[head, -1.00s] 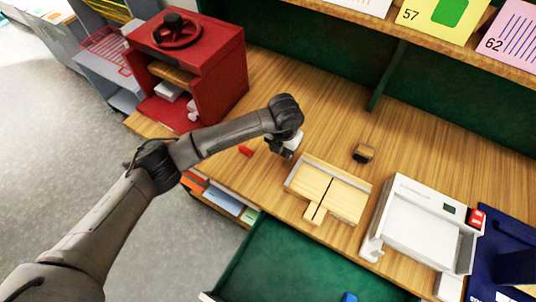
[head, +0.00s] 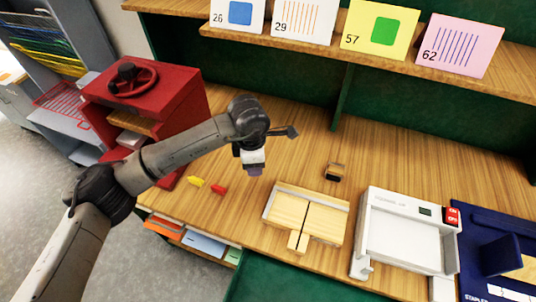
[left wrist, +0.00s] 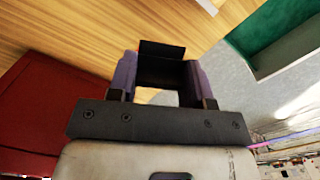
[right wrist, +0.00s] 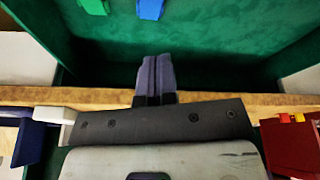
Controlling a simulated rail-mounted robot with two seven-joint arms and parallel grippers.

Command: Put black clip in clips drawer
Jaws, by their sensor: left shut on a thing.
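A black clip (left wrist: 162,50) sits between the two purple fingers of my left gripper (left wrist: 165,75), which is shut on it. In the head view my left gripper (head: 254,170) hangs above the wooden table, right of the red clip; the clip in it cannot be made out there. An open green-lined drawer (head: 285,285) shows at the bottom of the head view, in front of the table. In the right wrist view the drawer (right wrist: 230,35) holds a green clip (right wrist: 93,6) and a blue clip (right wrist: 150,8). My right gripper (right wrist: 157,75) is shut and empty, its fingertips over the drawer.
A red clip (head: 218,189) and a yellow clip (head: 196,181) lie on the table. A red press (head: 165,110) stands at left. A wooden board (head: 307,215), a small wood-and-black block (head: 335,171), a white tray machine (head: 405,235) and a blue stapler station (head: 495,240) occupy the right.

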